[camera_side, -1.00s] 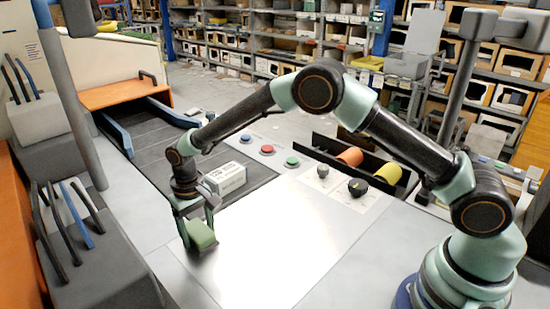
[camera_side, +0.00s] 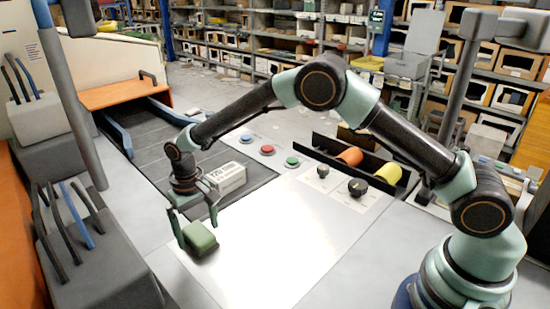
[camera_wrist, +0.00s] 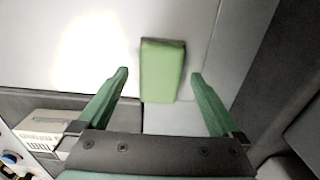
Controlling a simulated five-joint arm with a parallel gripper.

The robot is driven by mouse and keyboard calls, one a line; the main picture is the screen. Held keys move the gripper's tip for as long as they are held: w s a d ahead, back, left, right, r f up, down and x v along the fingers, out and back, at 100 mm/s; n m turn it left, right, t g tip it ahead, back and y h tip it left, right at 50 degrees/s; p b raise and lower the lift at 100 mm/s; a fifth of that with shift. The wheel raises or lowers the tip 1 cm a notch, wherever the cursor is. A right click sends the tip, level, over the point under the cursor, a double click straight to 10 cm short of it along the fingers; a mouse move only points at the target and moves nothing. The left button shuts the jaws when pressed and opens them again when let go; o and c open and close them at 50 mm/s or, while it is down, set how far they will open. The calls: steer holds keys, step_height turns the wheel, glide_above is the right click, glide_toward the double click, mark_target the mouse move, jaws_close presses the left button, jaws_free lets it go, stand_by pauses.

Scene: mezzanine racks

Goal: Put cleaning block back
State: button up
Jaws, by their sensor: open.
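The cleaning block is a green block (camera_side: 201,239) lying on the left edge area of the pale metal plate (camera_side: 280,240) in the side view. My gripper (camera_side: 197,231) is open just above it, with one finger to each side. In the wrist view the green block (camera_wrist: 162,70) sits between the two spread fingertips of my gripper (camera_wrist: 160,73), with a gap on both sides. The block's underside is hidden.
A white labelled box (camera_side: 226,177) stands just behind my gripper on the dark roller conveyor (camera_side: 160,150). Coloured buttons (camera_side: 267,149) and black knobs (camera_side: 357,187) are to the right. Grey holders with upright rods (camera_side: 95,265) stand at the left. The plate's middle is clear.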

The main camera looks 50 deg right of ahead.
mark_target(198, 232)
steer(key=s+d+r+t, duration=0.1)
steer(key=d+r, duration=0.2)
steer(key=r, duration=0.6)
steer(key=s+d+r, duration=0.2)
steer(key=d+r, duration=0.1)
steer(key=r, duration=0.6)
steer(key=s+d+r+t, duration=0.2)
steer(key=s+d, duration=0.4)
steer(key=s, duration=0.2)
steer(key=s+d+r+t, duration=0.2)
steer(key=s+d, duration=0.5)
steer(key=s, duration=0.2)
steer(key=shift+s+d+r+t, duration=0.25)
steer(key=shift+t, duration=0.05)
